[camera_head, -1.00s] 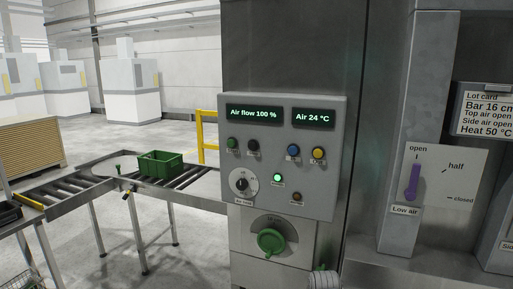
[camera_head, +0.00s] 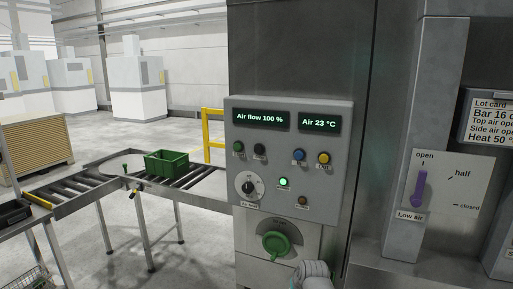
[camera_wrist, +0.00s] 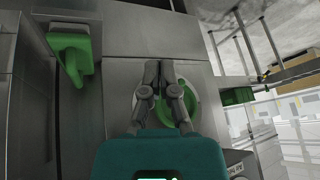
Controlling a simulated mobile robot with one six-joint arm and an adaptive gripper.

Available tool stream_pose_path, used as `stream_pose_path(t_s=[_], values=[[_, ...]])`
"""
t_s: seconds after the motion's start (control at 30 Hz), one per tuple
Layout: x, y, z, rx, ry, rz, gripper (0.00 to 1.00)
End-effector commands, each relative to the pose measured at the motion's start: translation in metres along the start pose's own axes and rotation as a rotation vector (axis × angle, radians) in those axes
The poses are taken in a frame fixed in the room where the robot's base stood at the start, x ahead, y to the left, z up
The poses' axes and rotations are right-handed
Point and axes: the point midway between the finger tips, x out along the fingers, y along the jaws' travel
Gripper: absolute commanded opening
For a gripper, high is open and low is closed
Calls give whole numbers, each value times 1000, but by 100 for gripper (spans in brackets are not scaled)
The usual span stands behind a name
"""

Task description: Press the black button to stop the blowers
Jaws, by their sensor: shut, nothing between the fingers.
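The grey control panel (camera_head: 337,190) stands in the middle of the head view. Its black button (camera_head: 259,150) is in the upper row, just right of a green button (camera_head: 238,148). A blue button (camera_head: 298,155) and a yellow button (camera_head: 323,158) are further right. The displays read "Air flow 100 %" (camera_head: 260,118) and "Air 23 °C" (camera_head: 318,123). A green lamp (camera_head: 283,183) is lit. In the wrist view my gripper (camera_wrist: 161,66) is shut and empty, in front of a round green knob (camera_wrist: 189,101). The black button is not visible there.
A black dial (camera_head: 249,186) and brown button (camera_head: 303,200) sit lower on the panel. The green knob (camera_head: 276,244) is below it. A purple lever (camera_head: 421,189) is at right. A roller conveyor (camera_head: 100,180) with a green crate (camera_head: 167,163) is at left.

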Motion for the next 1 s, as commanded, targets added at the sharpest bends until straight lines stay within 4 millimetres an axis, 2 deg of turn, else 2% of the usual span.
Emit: stream_pose_path(t_s=[0.03, 0.1, 0.27, 0.5, 0.8, 1.0], values=[[-2, -13, -21, -4, 63, -23, 0], [-4, -30, -46, -3, 157, -56, 0], [-16, -67, -100, 13, 370, -130, 0], [-49, -118, -172, 67, 682, -234, 0], [-108, -169, -241, 190, 1057, -343, 0], [-152, -191, -272, 303, 1296, -393, 0]])
